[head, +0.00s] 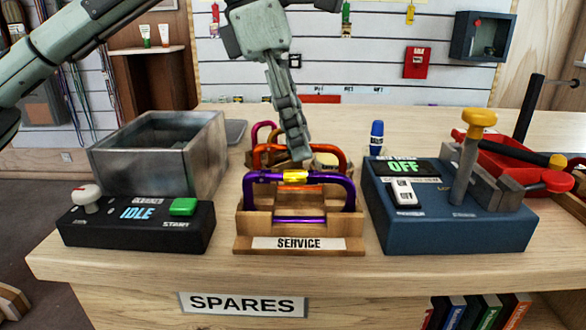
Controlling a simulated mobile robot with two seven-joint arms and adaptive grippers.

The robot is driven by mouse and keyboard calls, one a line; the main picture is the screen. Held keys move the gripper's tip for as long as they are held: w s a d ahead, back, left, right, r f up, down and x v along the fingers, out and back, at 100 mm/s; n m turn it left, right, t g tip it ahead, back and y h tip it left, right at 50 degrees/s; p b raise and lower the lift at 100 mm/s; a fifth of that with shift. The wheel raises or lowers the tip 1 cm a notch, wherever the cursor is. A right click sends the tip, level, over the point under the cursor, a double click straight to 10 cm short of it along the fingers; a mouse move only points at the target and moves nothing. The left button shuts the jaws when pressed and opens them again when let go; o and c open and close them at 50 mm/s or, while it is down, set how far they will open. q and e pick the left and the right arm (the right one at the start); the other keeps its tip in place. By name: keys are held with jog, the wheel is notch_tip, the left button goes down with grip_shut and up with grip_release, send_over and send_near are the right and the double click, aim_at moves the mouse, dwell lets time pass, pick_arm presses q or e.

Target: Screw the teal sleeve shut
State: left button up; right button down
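A wooden rack labelled SERVICE (246,226) stands at the middle of the bench and holds several carabiners in a row. The front one is a purple carabiner (348,190) with a yellow sleeve (295,176). Behind it are an orange carabiner (340,158) and a magenta one (256,132). I see no teal sleeve; my gripper and the front carabiners hide part of the row. My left gripper (301,156) points down over the rack, its fingertips at the orange carabiner, behind the purple one. Its fingers overlap edge-on, so their opening and any hold are unclear. My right gripper is out of view.
A grey metal bin (160,150) and a black box reading IDLE (135,225) stand left of the rack. A blue machine reading OFF (450,225) with an upright yellow-knobbed lever (467,160) stands right. A blue-capped bottle (376,138) is behind it.

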pick_arm(q)
jog(key=shift+w+p, duration=0.4)
jog(key=shift+w, duration=0.35)
jog(key=shift+f, duration=0.1)
jog(key=shift+f+b, duration=0.95)
jog(key=shift+f, duration=0.35)
jog(key=shift+s, duration=0.5)
jog(key=shift+s+b, duration=0.3)
jog(key=shift+b, duration=0.05)
jog(key=shift+r, duration=0.1)
